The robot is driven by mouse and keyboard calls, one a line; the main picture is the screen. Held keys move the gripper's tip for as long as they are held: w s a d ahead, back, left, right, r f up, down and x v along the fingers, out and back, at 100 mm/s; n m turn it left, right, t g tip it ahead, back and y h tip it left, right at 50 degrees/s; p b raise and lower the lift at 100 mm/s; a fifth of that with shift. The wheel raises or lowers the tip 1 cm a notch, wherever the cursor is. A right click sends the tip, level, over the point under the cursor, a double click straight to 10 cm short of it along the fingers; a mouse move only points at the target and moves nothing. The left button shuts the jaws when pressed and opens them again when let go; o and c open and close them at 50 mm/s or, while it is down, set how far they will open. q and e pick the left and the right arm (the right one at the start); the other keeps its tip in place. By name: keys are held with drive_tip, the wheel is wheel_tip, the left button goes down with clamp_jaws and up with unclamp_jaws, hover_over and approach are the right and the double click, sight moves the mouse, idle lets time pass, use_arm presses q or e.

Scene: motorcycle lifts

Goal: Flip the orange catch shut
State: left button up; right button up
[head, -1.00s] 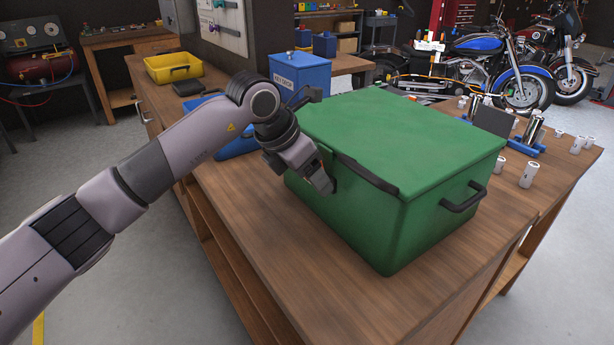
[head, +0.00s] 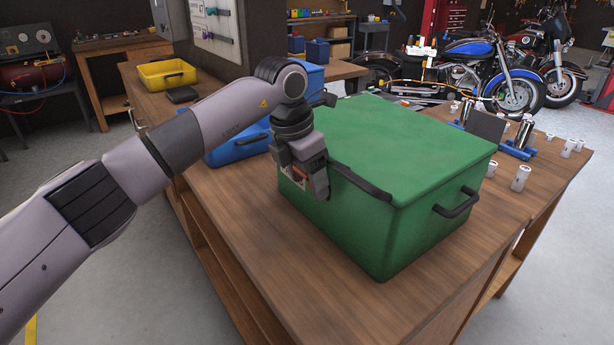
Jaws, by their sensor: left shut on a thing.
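A green box (head: 420,150) with a closed-looking green lid stands on the wooden workbench. My left gripper (head: 312,190) points down at the box's front face, near its left corner, just below the lid's dark front edge. A small orange-red part (head: 299,172) shows between its fingers; it looks like the orange catch, and my gripper is shut on it. The fingers hide most of the catch, so its exact angle cannot be told. My right gripper is not in view.
The workbench top (head: 250,225) is clear in front of the box. A blue tray (head: 238,150) and a yellow bin (head: 167,74) lie behind my left arm. A black handle (head: 457,203) sticks out from the box's right side. Several pale cylinders stand right of it.

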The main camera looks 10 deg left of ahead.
sight(300, 171)
use_arm(q)
drive_tip(key=shift+r, duration=0.1)
drive_tip(key=o, duration=0.9)
drive_tip(key=shift+w, duration=0.1)
drive_tip(key=shift+o, duration=0.2)
drive_tip(key=shift+b+v, duration=0.7)
drive_tip(key=shift+v, duration=2.85)
